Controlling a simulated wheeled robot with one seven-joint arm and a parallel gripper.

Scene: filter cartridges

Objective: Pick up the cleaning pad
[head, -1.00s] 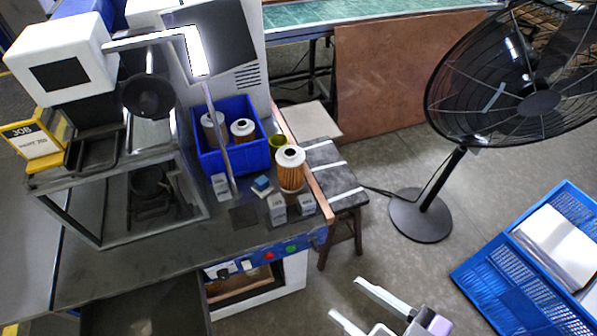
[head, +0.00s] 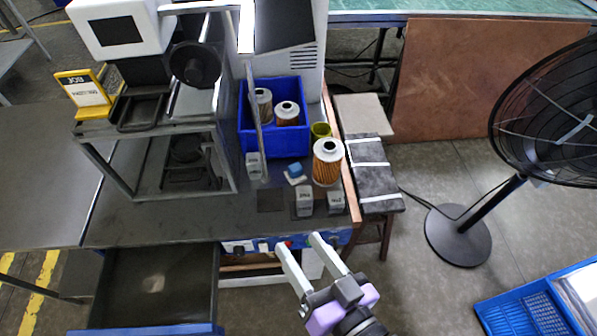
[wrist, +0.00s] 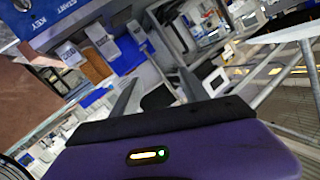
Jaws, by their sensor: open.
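A small block with a blue top and white lower part (head: 295,173), which looks like the cleaning pad, lies on the dark workbench (head: 190,222). It is in front of the blue bin and left of a large filter cartridge. My gripper (head: 297,244) is open and empty. In the head view its fingertips appear at the bench's front edge, below the pad in the picture. In the wrist view the two fingers (wrist: 158,92) stand apart with nothing between them. I cannot pick out the pad there.
A filter cartridge (head: 327,163) stands right of the pad; small grey-white boxes (head: 304,202) stand around it. The blue bin (head: 243,140) holds two cartridges. A drawer (head: 150,285) is open at lower left. A fan (head: 457,236) stands right.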

